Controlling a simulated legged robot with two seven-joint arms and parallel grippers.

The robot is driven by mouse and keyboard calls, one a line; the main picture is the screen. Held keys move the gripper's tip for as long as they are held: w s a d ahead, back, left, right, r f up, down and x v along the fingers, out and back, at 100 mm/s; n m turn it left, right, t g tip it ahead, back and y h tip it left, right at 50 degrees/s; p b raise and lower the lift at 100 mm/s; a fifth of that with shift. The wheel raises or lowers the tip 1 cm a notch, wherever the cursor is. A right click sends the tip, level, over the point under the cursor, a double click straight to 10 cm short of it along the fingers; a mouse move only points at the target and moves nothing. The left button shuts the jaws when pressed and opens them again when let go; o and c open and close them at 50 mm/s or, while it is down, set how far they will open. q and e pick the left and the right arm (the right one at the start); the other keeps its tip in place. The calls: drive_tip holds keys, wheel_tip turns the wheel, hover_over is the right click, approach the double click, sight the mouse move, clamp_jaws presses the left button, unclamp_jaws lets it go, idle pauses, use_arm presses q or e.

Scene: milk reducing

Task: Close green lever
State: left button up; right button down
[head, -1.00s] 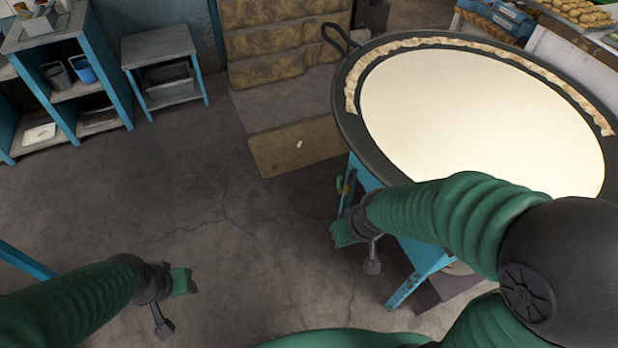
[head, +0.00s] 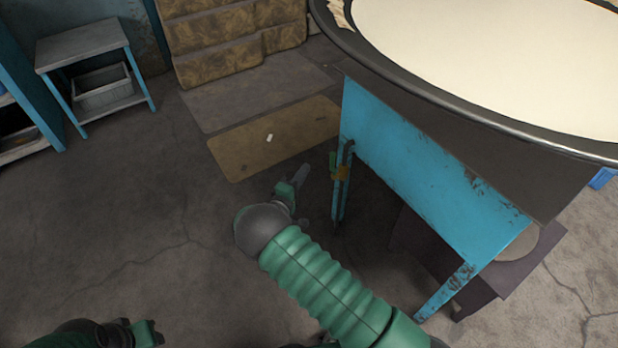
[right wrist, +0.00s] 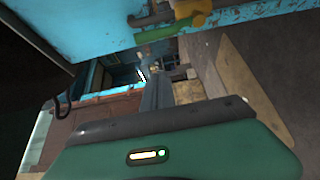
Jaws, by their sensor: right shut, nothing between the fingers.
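In the right wrist view the green lever (right wrist: 160,33) shows near the top, beside a yellow valve body (right wrist: 190,9). My right gripper (head: 299,178) is shut and empty, to the left of the lever and slightly below it in the head view, apparently apart from it. My left gripper (head: 152,332) is at the lower left, far from the lever; its jaws are too small and dark to read.
The wide black pan (head: 430,85) of white liquid rests on the blue stand (head: 400,150), whose leg (head: 447,292) reaches the floor. A small blue-legged table (head: 85,45) and stacked brown sacks (head: 235,45) stand behind. The floor at left is clear.

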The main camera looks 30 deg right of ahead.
sight(333, 166)
drive_tip(key=d+b, duration=0.5)
drive_tip(key=d, duration=0.2)
drive_tip(key=shift+w+d, duration=0.2)
drive_tip(key=shift+w, duration=0.2)
